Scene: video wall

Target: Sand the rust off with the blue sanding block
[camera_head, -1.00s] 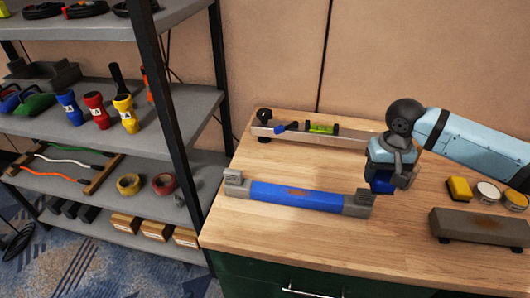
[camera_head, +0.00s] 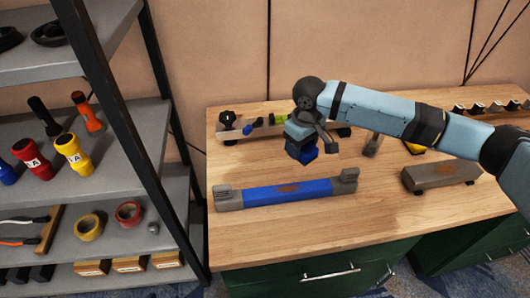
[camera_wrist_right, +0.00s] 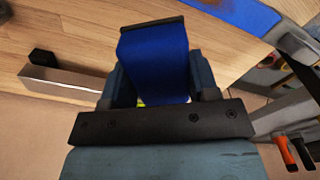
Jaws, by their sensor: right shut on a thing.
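A blue bar with grey end blocks (camera_head: 262,194) lies on the wooden workbench, with a brown rust patch (camera_head: 287,188) near its middle. The bar also shows at the top right of the right wrist view (camera_wrist_right: 238,12). My right gripper (camera_head: 304,147) is shut on the blue sanding block (camera_head: 306,156), which hangs just behind the bar, apart from it in the head view. The block fills the jaws in the right wrist view (camera_wrist_right: 155,62). My left gripper is out of view.
A rail with a green level (camera_head: 279,119) lies behind my gripper. A shelf rack (camera_head: 130,130) with torches and tape rolls stands left. The bench front (camera_head: 300,235) is clear.

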